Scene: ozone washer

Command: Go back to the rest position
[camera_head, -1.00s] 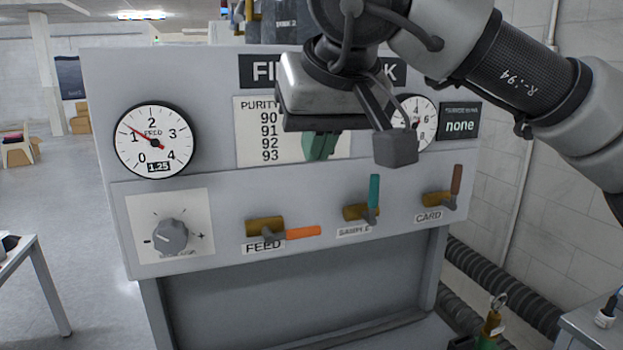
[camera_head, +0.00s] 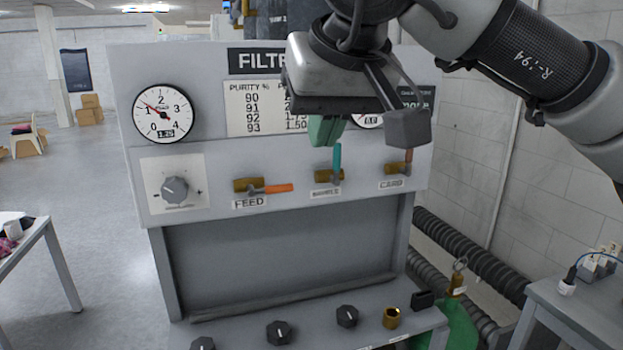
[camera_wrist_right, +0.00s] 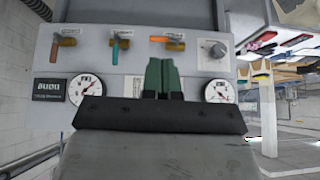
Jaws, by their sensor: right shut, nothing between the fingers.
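My right gripper (camera_head: 326,130) hangs in front of the upper right of the grey filter panel (camera_head: 170,232) in the head view. Its green fingers are shut with nothing between them, and it touches no valve that I can see. In the right wrist view the shut fingers (camera_wrist_right: 161,78) point at the panel, which appears upside down. My right arm (camera_head: 540,70) comes in from the upper right and hides part of the panel's sign, purity table and right gauge. My left gripper is not in view.
The feed valve (camera_head: 265,187) has an orange handle lying sideways; the sample (camera_head: 336,165) and card valves have upright handles. A knob (camera_head: 175,190) and feed gauge (camera_head: 162,113) are at left. A lower ledge holds black knobs (camera_head: 278,332) and a brass fitting (camera_head: 391,317). Tables stand both sides.

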